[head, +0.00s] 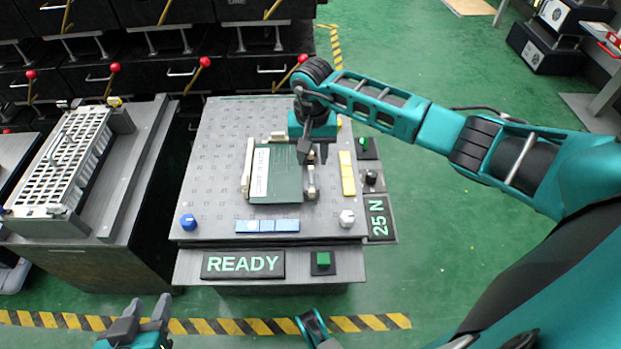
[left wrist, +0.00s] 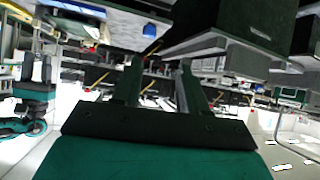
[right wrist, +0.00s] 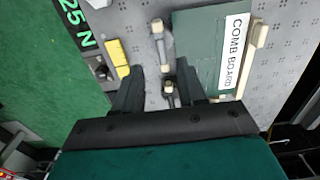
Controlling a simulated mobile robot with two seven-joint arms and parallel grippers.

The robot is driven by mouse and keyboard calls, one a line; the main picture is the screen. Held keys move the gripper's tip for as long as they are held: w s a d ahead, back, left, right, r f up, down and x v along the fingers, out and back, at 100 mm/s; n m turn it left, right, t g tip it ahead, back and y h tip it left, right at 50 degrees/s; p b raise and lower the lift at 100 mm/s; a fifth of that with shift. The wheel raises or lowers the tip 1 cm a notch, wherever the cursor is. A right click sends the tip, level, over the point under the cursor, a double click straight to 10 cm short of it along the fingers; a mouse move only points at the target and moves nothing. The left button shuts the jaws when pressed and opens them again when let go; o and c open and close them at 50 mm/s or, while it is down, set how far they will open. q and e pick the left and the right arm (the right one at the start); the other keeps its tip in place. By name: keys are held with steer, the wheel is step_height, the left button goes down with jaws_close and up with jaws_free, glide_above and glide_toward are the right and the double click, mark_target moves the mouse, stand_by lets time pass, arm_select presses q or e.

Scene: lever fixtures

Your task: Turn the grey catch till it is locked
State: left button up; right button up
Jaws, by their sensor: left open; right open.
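A green board (head: 278,176) labelled COMB BOARD lies on a grey perforated bench top; it also shows in the right wrist view (right wrist: 208,50). What seems to be the grey catch (head: 311,180), a short metal bar with pale ends, stands at the board's right edge. In the right wrist view the catch (right wrist: 160,45) points away from my fingers, and a small dark-tipped piece (right wrist: 169,92) sits between them. My right gripper (head: 316,156) is open, above the catch's far end; contact cannot be told. My left gripper (head: 140,312) is open and empty, low in front of the bench.
A pale bar (head: 248,170) flanks the board's left side. Yellow blocks (head: 347,173), blue blocks (head: 267,226), a white knob (head: 346,218) and a blue knob (head: 188,222) stand around it. A READY sign (head: 242,264) and green button (head: 323,261) are at the front.

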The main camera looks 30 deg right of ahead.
mark_target(312, 181)
step_height(312, 181, down, 9)
steer(key=shift+r+b, duration=0.1)
steer(key=shift+b, duration=0.95)
jaws_close()
